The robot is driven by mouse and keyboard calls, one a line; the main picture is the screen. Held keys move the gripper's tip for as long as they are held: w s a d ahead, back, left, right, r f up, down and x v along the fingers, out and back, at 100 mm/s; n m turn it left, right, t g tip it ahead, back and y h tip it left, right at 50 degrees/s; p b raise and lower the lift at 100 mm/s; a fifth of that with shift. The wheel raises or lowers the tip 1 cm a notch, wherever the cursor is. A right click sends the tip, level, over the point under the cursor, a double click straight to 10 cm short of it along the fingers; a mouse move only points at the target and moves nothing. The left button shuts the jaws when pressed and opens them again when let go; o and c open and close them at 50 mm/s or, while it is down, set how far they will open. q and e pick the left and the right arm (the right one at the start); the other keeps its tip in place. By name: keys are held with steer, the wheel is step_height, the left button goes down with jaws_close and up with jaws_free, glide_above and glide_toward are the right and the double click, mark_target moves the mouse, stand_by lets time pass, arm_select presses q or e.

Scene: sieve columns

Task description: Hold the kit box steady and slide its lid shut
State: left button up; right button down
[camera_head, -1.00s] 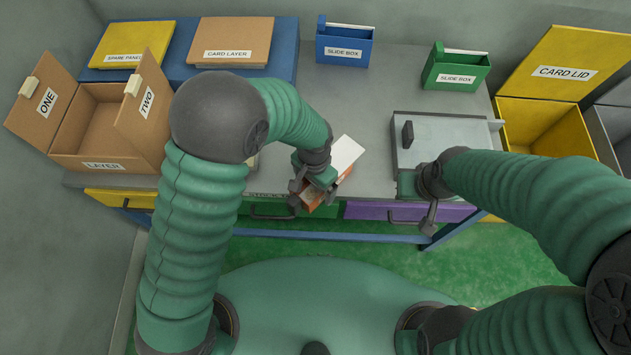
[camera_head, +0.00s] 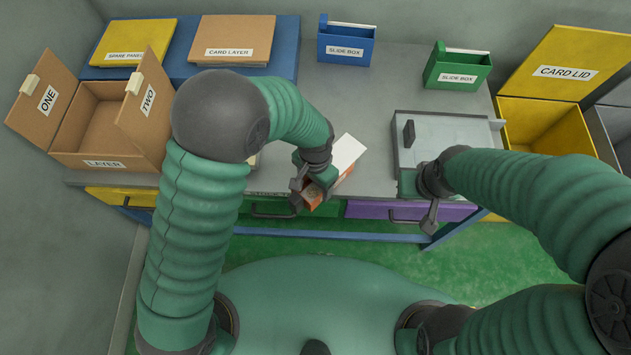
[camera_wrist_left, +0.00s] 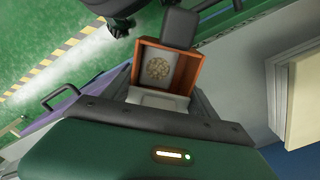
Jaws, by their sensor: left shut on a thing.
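A small orange-brown box (camera_head: 312,196) with a white panel (camera_head: 347,153) behind it is in my left gripper (camera_head: 310,194), at the table's front edge. In the left wrist view the box (camera_wrist_left: 196,75) is open towards the camera, with a round tan patch inside; my gripper parts hide some of it. A grey box with a flat lid (camera_head: 450,135) and dark knob (camera_head: 408,134) sits to the right. No label shows which box is the kit box.
A cardboard box (camera_head: 95,125) stands open at left. Blue (camera_head: 345,46) and green (camera_head: 456,70) slide boxes stand at the back. A yellow bin (camera_head: 545,125) is at right. Drawers line the table's front.

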stand_by(0.3)
arm_select(q)
steer(key=o, duration=1.6)
steer(key=shift+c, duration=0.2)
